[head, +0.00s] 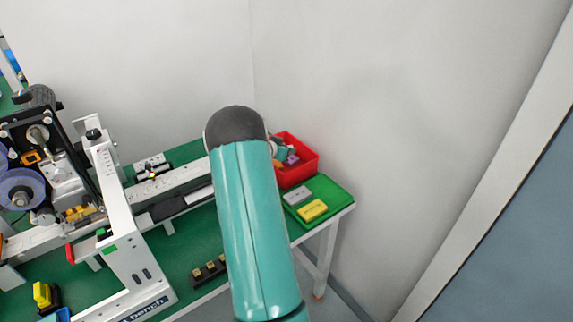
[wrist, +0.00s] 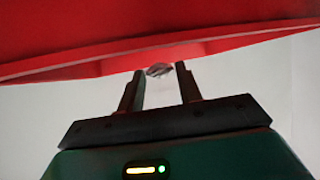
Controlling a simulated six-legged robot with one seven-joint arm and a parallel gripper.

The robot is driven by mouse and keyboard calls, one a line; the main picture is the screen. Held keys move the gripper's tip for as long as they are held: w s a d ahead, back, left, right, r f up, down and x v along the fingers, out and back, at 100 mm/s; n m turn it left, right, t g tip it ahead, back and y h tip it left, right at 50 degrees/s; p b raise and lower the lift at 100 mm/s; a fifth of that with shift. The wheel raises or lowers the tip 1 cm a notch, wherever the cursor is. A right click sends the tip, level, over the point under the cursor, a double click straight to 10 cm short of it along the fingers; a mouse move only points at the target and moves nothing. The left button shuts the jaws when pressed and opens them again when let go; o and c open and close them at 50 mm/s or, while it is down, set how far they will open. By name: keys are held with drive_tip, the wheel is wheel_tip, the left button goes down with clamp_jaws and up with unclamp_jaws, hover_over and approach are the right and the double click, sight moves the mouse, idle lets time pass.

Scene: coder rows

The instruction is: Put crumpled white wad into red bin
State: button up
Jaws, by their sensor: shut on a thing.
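The red bin (head: 308,161) stands at the right end of the green table against the wall in the head view, with several small items in it. In the wrist view the bin's red wall (wrist: 150,35) fills the top of the picture. My gripper (wrist: 159,72) is close to the bin's rim, its two dark fingers pointing at it. Between the fingertips is a small crumpled whitish wad (wrist: 158,70), and the fingers are shut on it. My teal arm hides part of the table and bin in the head view; the wad cannot be made out there.
A white-framed machine (head: 125,220) with reels and a rail takes up the left of the table. Grey walls stand close behind and to the right.

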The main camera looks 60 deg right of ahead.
drive_tip(key=o, duration=1)
drive_tip(key=shift+a, duration=0.1)
drive_tip(key=v, duration=1.3)
drive_tip(key=shift+a+r, duration=0.15)
drive_tip(key=shift+a, duration=0.1)
drive_tip(key=shift+s, duration=0.1)
